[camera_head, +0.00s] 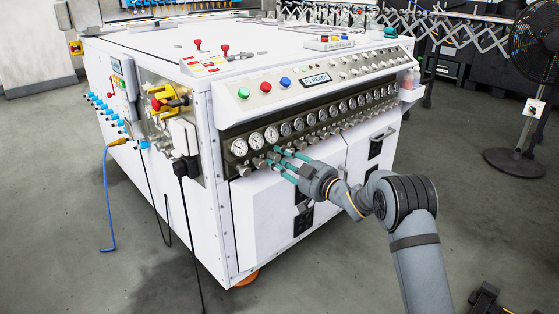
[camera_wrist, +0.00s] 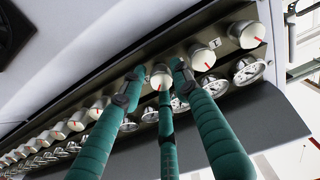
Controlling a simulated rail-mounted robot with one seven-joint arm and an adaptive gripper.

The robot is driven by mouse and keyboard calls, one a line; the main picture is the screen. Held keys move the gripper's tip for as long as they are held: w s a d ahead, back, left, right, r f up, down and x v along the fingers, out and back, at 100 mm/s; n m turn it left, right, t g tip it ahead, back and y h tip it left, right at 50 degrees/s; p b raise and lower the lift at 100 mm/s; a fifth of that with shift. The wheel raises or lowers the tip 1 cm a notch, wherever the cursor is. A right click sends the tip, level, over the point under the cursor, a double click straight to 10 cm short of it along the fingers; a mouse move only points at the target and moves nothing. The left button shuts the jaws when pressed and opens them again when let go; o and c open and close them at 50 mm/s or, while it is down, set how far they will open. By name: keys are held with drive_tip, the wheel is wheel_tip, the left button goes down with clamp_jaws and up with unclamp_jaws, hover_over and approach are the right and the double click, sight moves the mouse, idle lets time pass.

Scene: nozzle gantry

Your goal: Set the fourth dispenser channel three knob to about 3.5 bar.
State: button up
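A dark strip (camera_head: 226,139) on the cabinet front carries a row of round gauges (camera_head: 271,134) with knobs below them. My gripper (camera_head: 280,157), with three teal fingers, is at the knobs near the left end. In the wrist view my gripper (camera_wrist: 158,72) has its fingertips around a pale knob (camera_wrist: 160,77), third from the right end there. A gap shows between the left finger and this knob, so the fingers look open; contact on the other sides cannot be told. Fingers partly cover the gauge (camera_wrist: 180,102) beside it. Gauge readings and channel labels are too small to read.
Neighbouring knobs (camera_wrist: 203,54) with red marks stand close beside the fingers. Above the gauges, a sloped panel (camera_head: 350,75) holds coloured buttons and a small display (camera_head: 316,80). A black fan (camera_head: 537,45) stands at the right. The floor in front is mostly clear.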

drive_tip(key=v, duration=1.2)
drive_tip(key=x, duration=1.2)
drive_tip(key=shift+a, duration=0.1)
